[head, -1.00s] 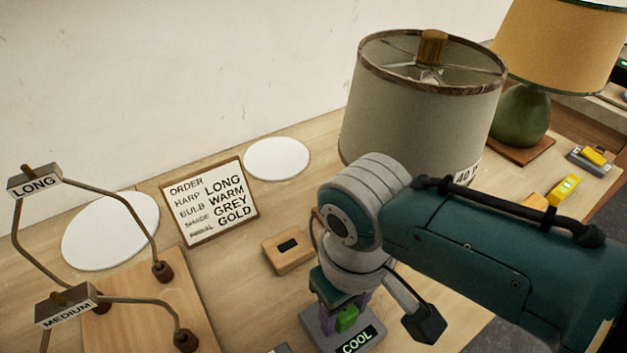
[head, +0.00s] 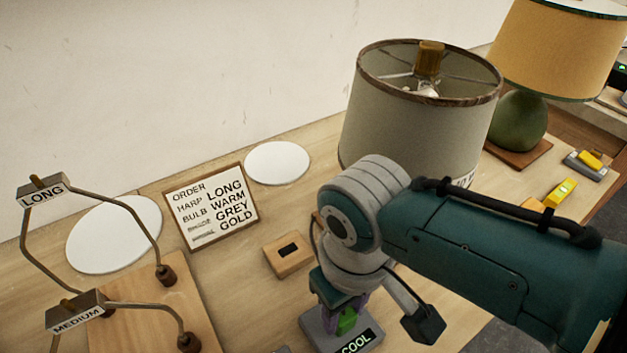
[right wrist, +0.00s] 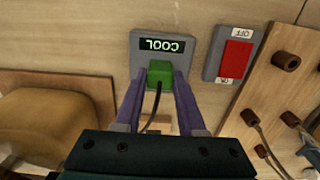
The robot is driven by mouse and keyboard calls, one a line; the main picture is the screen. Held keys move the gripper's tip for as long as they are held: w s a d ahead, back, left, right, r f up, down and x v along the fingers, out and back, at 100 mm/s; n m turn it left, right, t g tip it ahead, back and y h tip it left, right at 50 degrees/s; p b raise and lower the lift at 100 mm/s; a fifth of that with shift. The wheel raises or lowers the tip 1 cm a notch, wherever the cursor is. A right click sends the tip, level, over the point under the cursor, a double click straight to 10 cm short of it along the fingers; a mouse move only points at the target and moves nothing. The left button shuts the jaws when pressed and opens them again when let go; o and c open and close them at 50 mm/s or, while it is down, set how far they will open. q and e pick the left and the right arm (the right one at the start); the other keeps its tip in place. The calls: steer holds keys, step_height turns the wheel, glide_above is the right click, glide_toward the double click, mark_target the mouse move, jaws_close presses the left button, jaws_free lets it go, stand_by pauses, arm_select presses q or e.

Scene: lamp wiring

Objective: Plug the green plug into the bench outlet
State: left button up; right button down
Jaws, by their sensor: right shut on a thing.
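The green plug (head: 347,320) is between the purple fingers of my right gripper (head: 345,312), which is shut on it. In the right wrist view the green plug (right wrist: 159,75) sits over the lower part of the grey outlet box (right wrist: 138,45), with a dark cord trailing from it toward the gripper. My left gripper is not in view.
A red OFF/ON switch (right wrist: 236,55) is beside the box. The harp board (head: 178,300) is at the left, a slotted wooden block (head: 289,254) behind the gripper. A grey-shaded lamp (head: 410,115) stands behind my right arm, and an order sign (head: 211,205) near the wall.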

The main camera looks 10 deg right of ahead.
steer(key=shift+c, duration=2.1)
jaws_free()
